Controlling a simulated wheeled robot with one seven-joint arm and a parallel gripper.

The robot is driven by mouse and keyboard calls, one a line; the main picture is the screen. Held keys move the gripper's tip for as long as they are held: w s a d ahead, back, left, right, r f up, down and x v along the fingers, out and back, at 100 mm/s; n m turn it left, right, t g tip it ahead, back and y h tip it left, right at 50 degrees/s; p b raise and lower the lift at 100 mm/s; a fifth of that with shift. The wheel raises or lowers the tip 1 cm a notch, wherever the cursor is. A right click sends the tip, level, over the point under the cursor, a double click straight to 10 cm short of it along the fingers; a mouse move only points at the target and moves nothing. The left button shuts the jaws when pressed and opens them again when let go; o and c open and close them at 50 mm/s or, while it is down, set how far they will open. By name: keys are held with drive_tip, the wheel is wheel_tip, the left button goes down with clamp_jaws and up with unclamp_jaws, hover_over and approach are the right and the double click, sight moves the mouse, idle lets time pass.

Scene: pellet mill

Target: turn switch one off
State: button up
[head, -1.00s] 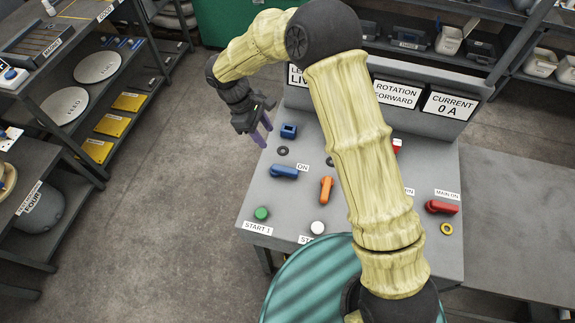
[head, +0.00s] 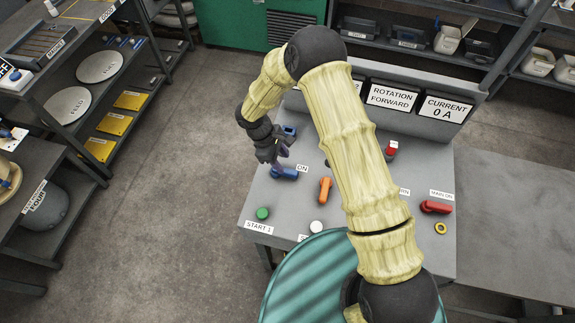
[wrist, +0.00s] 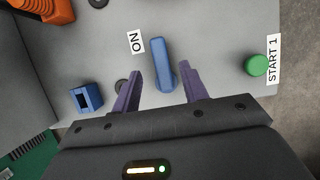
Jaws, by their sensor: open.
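The blue switch handle (head: 286,174) sits on the left of the grey control panel (head: 268,211), beside an "ON" label (head: 302,168). In the wrist view the blue handle (wrist: 163,64) lies between the two purple fingers of my gripper (wrist: 160,85), with gaps on both sides. My gripper (head: 279,160) is open and low over the panel at the handle. Its fingers partly hide the handle in the head view. No label reading "switch one" can be made out.
A green START 1 button (head: 263,214), a white button (head: 316,227), an orange handle (head: 325,189) and a red main handle (head: 436,207) share the panel. A blue square part (wrist: 86,97) sits near the left finger. My arm hides the panel's middle.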

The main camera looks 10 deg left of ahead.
sight(289, 171)
drive_tip(key=p+x, duration=0.1)
drive_tip(key=x, duration=0.4)
drive_tip(key=shift+d+f+p, duration=0.1)
drive_tip(key=shift+f+p, duration=0.2)
clamp_jaws()
